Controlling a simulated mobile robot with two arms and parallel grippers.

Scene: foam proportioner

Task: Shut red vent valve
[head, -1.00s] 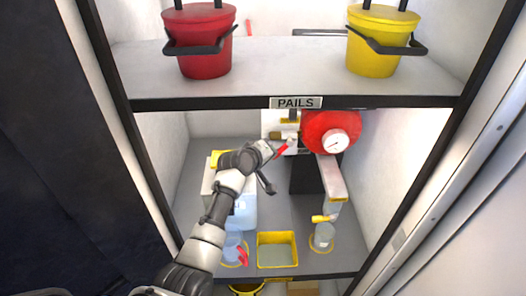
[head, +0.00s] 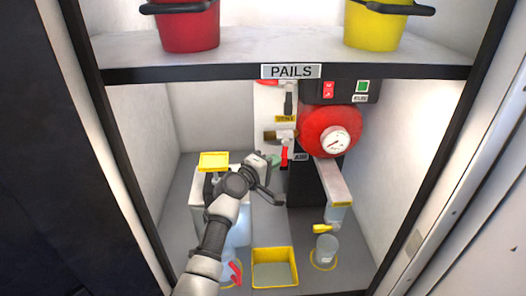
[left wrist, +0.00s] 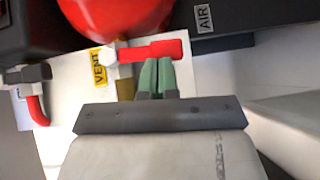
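The red vent valve handle (head: 284,156) hangs nearly straight down below its brass valve (head: 275,136) and the yellow VENT label (head: 285,119). In the left wrist view the handle (left wrist: 152,50) lies across the picture, pointing right from its pivot beside the VENT label (left wrist: 98,68). My left gripper (head: 275,161) is just left of the handle in the head view. Its green fingertips (left wrist: 157,77) are together with nothing seen between them, right at the handle's edge. Whether they touch it is hard to tell. My right gripper is not in view.
A red tank with a gauge (head: 333,141) and an AIR label (head: 301,157) are close on the right. Another red handle (left wrist: 38,110) is at left in the wrist view. A yellow tray (head: 274,268) and a clear cup (head: 326,249) stand below. The PAILS shelf (head: 400,73) is overhead.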

